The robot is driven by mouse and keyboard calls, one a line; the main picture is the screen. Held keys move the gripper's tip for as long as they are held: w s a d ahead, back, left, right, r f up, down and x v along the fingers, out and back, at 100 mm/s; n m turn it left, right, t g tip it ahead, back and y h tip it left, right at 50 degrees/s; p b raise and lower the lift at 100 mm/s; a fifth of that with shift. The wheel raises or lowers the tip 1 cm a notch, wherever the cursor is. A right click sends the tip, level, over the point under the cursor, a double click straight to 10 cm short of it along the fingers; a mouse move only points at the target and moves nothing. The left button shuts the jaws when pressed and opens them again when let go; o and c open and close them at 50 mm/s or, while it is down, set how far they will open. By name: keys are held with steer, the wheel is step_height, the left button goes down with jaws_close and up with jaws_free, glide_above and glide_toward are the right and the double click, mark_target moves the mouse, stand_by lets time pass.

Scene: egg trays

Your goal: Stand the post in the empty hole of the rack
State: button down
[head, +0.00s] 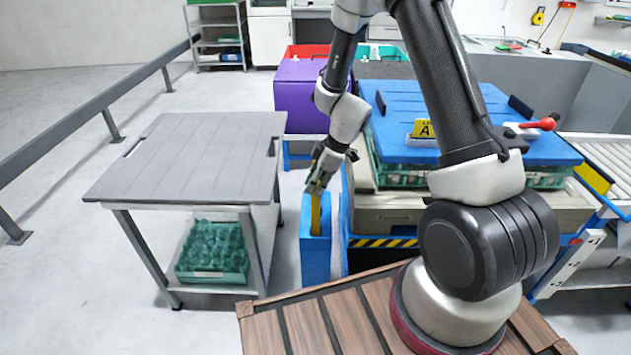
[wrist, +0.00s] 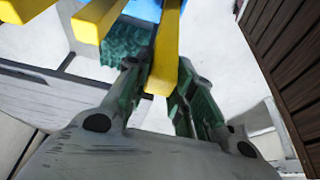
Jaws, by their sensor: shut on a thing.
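My gripper (head: 317,188) points down above the narrow blue rack (head: 316,262) beside the grey table. In the wrist view, its two fingers (wrist: 160,88) are shut on a yellow post (wrist: 165,55), whose near end shows between them. Two other yellow posts, one in the middle (wrist: 97,18) and one at the far left (wrist: 22,8), stand apart from it. In the head view, a yellow post (head: 316,218) shows just below my gripper at the rack. The held post's far end and the hole are hidden.
The grey table (head: 190,155) stands left of the rack, with a green tray (head: 212,277) on its lower shelf. A workstation with a blue lid (head: 470,120) stands close on the right. A purple crate (head: 300,95) stands behind.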

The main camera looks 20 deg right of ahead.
steer(key=shift+f, duration=2.1)
steer(key=c, duration=1.1)
jaws_free()
steer(key=shift+c, duration=0.2)
steer(key=shift+r, duration=0.1)
